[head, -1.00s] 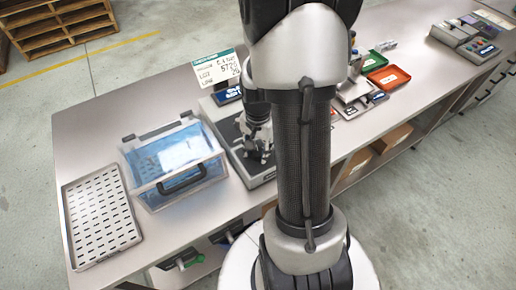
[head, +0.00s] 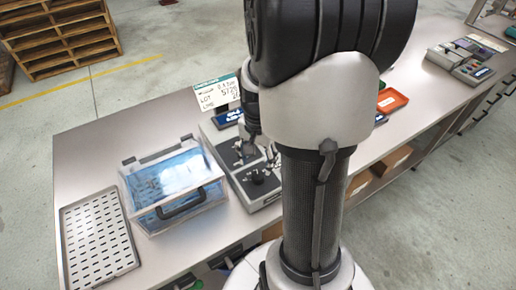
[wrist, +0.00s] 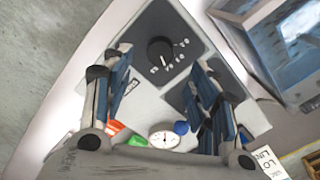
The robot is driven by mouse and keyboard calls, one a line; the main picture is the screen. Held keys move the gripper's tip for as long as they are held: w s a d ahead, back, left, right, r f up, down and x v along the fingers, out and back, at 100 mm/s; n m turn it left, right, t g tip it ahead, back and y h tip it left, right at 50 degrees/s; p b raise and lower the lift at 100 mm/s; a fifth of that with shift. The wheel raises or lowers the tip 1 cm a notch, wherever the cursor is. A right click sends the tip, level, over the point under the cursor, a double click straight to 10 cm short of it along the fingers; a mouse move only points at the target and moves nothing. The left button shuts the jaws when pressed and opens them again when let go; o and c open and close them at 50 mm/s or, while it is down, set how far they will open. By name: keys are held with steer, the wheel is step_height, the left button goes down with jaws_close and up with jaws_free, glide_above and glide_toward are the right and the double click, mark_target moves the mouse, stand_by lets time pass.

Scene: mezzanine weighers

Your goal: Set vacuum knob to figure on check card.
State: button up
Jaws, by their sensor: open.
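The vacuum knob (wrist: 160,49) is round and black, with a ring of printed figures on a dark plate of the grey machine (wrist: 150,102). Its pointer setting is too small to read surely. My gripper (wrist: 161,64) is open; its fingers straddle the knob in the wrist view, apart from it. In the head view my gripper (head: 257,155) hangs over the machine (head: 272,197), partly hidden by my arm. The check card (head: 217,93) stands behind the machine, with a vacuum figure that looks like 0.4 or 0.6 bar. The card's edge (wrist: 268,163) also shows in the wrist view.
A clear-lidded blue box (head: 165,215) stands left of the machine, with a slotted metal tray (head: 97,235) beyond. Red tray (head: 392,101) and control unit (head: 468,65) are farther right.

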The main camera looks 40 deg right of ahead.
steer(key=shift+r, duration=2.4)
